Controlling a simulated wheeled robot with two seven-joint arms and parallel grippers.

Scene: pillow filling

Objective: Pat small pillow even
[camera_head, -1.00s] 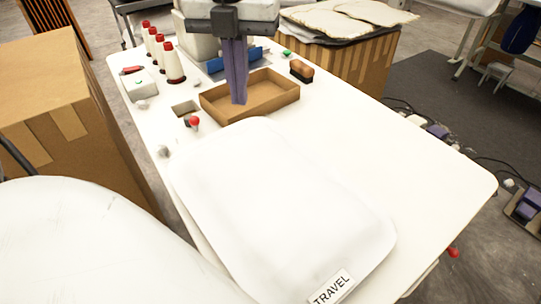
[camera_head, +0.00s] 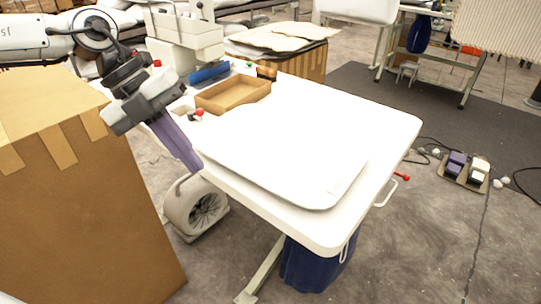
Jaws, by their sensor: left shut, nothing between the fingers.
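The small white pillow (camera_head: 290,150) lies flat on the white table (camera_head: 385,125), its near corner close to the front edge. It is so bright that surface unevenness is hard to judge. My left gripper (camera_head: 196,168) comes in from the left with its purple fingers shut and empty, angled down to the right. Its tips appear at the table's left edge, beside the pillow's left side; I cannot tell whether they touch anything. My right gripper is not in view.
An open cardboard tray (camera_head: 235,93) and a red-knobbed item (camera_head: 199,113) are behind the pillow. A large cardboard box (camera_head: 80,200) stands left, under my left arm. A grey blower (camera_head: 195,208) sits on the floor. The table's right side is clear.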

